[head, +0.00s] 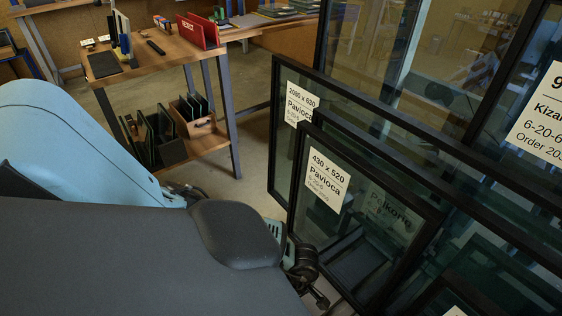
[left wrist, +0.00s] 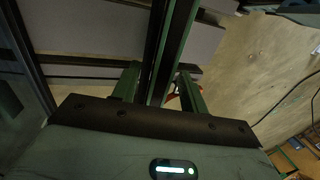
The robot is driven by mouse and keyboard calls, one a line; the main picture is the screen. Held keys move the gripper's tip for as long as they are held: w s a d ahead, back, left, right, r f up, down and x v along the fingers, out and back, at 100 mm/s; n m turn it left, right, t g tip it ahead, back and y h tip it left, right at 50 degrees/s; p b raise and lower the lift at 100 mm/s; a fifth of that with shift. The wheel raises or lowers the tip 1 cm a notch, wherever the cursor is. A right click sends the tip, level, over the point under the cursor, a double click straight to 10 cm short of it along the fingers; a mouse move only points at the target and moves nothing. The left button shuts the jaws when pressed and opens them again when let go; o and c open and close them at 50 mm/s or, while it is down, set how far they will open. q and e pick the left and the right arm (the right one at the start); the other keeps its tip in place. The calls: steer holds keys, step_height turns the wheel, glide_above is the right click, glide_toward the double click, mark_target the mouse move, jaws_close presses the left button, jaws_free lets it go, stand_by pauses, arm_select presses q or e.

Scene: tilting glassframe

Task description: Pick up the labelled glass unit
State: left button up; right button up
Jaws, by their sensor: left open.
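A dark-framed glass unit labelled "430 x 520 Pavioca" (head: 327,181) leans at the front of the stack. Behind it is a larger unit labelled "2080 x 620 Pavioca" (head: 299,103). Another with a partly cut-off "Kizar" label (head: 541,128) is at the right. Which one the task means cannot be told. In the left wrist view my left gripper (left wrist: 157,82) is open, with dark upright frame edges (left wrist: 174,48) showing between its fingers; contact cannot be told. In the head view my arm hides the fingertips. My right gripper is not in view.
Bare floor (head: 250,170) lies between bench and stack. The other frames stand close together at the right.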

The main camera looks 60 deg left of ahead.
arm_select(q)
jaws_close()
stand_by(1.4)
